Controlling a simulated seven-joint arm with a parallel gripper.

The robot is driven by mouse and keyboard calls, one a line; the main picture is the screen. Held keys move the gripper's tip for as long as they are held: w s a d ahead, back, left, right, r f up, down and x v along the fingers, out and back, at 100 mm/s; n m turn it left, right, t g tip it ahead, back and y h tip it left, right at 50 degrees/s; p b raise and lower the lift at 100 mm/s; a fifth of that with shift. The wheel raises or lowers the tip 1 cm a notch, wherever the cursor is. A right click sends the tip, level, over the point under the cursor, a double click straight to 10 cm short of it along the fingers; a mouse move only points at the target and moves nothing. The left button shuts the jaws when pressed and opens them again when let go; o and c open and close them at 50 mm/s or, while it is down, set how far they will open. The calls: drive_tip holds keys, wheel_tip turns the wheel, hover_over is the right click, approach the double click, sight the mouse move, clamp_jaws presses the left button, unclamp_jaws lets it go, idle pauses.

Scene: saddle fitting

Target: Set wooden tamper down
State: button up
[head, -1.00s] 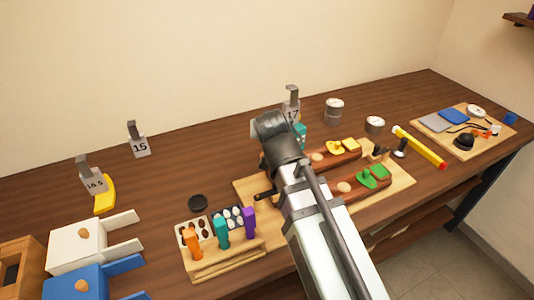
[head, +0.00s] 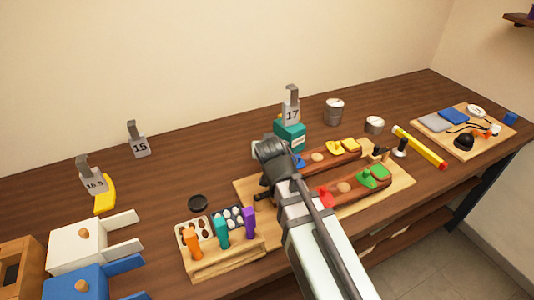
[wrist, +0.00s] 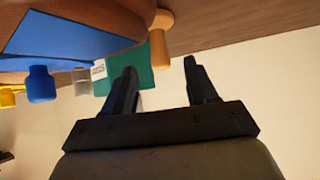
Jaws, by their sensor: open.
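The pale wooden tamper (wrist: 158,42) shows at the upper middle of the wrist view, where the picture is upside down. Its wide end is against the wooden surface and it looks upright. My gripper (wrist: 160,75) is open, with its two dark fingers apart and nothing seen held between them. The tamper appears beyond the fingertips, apart from them. In the head view my own arm covers the fingertips, and I cannot make out the tamper there.
A teal box (head: 289,135) stands behind my gripper, near the 17 sign (head: 291,107). A wooden board (head: 400,184) carries brown bars with coloured pieces. A tool rack (head: 222,262) stands at the front left.

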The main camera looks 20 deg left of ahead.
drive_tip(key=shift+x, duration=2.35)
drive_tip(key=shift+c, duration=0.2)
clamp_jaws()
